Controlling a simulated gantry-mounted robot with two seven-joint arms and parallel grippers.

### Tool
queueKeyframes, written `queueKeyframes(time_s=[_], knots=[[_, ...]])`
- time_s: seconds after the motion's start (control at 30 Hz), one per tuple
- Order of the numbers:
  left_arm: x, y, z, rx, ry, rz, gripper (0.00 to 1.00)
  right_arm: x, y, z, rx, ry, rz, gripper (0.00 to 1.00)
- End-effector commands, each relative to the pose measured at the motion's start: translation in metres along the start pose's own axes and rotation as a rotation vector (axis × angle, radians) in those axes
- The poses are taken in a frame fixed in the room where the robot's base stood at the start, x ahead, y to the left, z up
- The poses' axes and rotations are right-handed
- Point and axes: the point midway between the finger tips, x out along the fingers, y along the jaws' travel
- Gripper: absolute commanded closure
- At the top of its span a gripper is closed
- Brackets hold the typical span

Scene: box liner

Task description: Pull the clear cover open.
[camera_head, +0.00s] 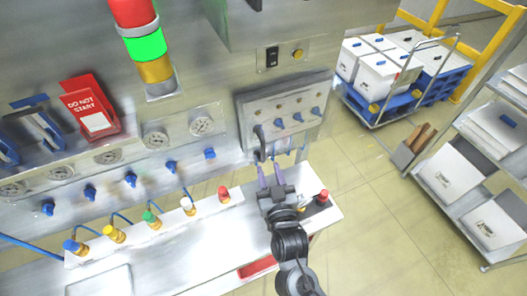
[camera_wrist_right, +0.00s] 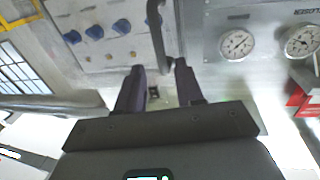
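The clear cover (camera_head: 290,104) appears as a see-through panel over several blue knobs on the grey machine wall. It also shows in the right wrist view (camera_wrist_right: 100,60), upper left. A dark bar handle (camera_head: 259,142) stands at its left lower edge. It also shows in the right wrist view (camera_wrist_right: 157,35), its lower end close to the fingertips. My right gripper (camera_head: 269,172) is open just below the handle, fingers pointing up at it. Its fingers also show apart in the wrist view (camera_wrist_right: 159,70), with nothing clearly held. My left gripper is not in view.
A white ledge (camera_head: 215,232) with several coloured valves runs below the panel. Pressure gauges (camera_head: 202,125) and a red sign (camera_head: 90,104) are left of the cover. A cart of white boxes (camera_head: 374,72) and a shelf rack (camera_head: 480,160) stand right, with open floor (camera_head: 385,190) between.

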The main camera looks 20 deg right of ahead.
Motion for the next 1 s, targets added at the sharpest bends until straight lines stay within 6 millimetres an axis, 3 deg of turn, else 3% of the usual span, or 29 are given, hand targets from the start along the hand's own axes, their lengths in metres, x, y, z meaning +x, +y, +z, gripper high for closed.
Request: queueKeyframes(time_s=[0.3,0.5,0.97,1.0], knots=[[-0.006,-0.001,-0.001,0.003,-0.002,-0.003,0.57,0.052,0.000,-0.002,-0.002,0.001,0.000,0.63],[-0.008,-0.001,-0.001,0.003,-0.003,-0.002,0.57,0.073,0.000,-0.001,-0.001,0.001,0.000,0.63],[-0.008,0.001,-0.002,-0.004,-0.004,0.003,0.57,0.082,0.000,0.000,0.000,0.000,-0.001,0.63],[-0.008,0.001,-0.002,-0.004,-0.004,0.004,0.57,0.082,0.000,0.000,0.000,0.000,-0.001,0.69]])
